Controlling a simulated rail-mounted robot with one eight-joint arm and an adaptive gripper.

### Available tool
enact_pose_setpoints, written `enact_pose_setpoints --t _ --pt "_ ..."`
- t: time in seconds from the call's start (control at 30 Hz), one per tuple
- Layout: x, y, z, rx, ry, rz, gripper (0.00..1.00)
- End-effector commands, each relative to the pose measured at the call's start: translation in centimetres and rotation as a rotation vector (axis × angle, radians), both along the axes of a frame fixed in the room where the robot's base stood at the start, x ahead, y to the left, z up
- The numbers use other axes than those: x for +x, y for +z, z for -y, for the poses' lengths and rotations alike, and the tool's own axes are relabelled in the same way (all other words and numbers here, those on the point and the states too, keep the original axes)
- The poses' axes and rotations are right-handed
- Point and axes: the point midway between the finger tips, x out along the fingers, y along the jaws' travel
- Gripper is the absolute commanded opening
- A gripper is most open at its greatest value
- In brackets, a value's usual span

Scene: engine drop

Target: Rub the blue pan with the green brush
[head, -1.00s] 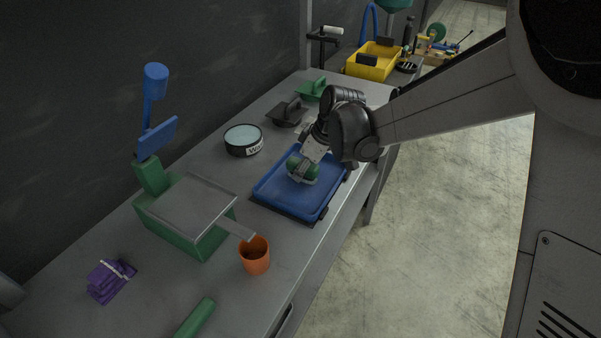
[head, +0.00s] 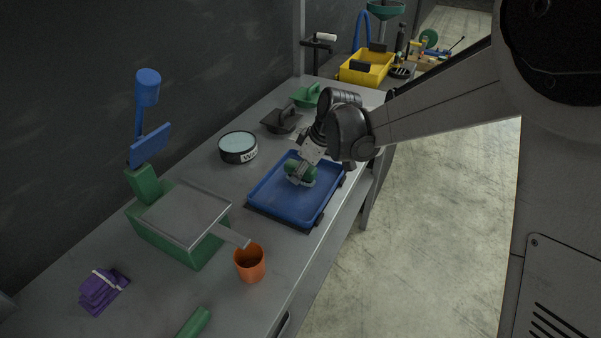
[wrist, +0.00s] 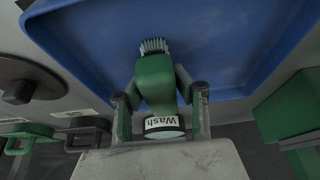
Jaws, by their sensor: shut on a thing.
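The blue pan (head: 284,208) is a shallow tray lying on the grey bench. It also fills the upper part of the wrist view (wrist: 220,45). The green brush (wrist: 155,80) is held between the two fingers of my gripper (wrist: 160,97), and its pale bristles point at the pan floor. In the head view my gripper (head: 301,172) is over the far part of the pan, with the green brush (head: 292,166) down inside the rim. The bristle contact with the floor is too small to tell for sure.
A round tin marked "Wash" (head: 238,147) stands left of the pan. An orange cup (head: 250,264), a green box with a grey lid (head: 180,240) and purple gloves (head: 102,289) are nearer. Dark (head: 281,121) and green (head: 305,97) handled tools stand beyond.

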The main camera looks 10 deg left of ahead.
Motion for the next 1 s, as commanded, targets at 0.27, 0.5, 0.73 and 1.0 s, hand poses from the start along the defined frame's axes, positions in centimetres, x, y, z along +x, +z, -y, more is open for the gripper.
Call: enact_pose_setpoints --t 0.27,0.5,0.73,1.0 --pt "-0.6 0.0 -0.2 0.000 0.000 0.000 0.00" --pt "-1.7 0.0 -0.5 0.001 0.000 0.000 0.00" --pt "-2.5 -0.1 -0.7 0.001 0.001 0.001 0.00" --pt "-3.5 -0.2 -0.9 0.000 0.000 -0.001 0.00"
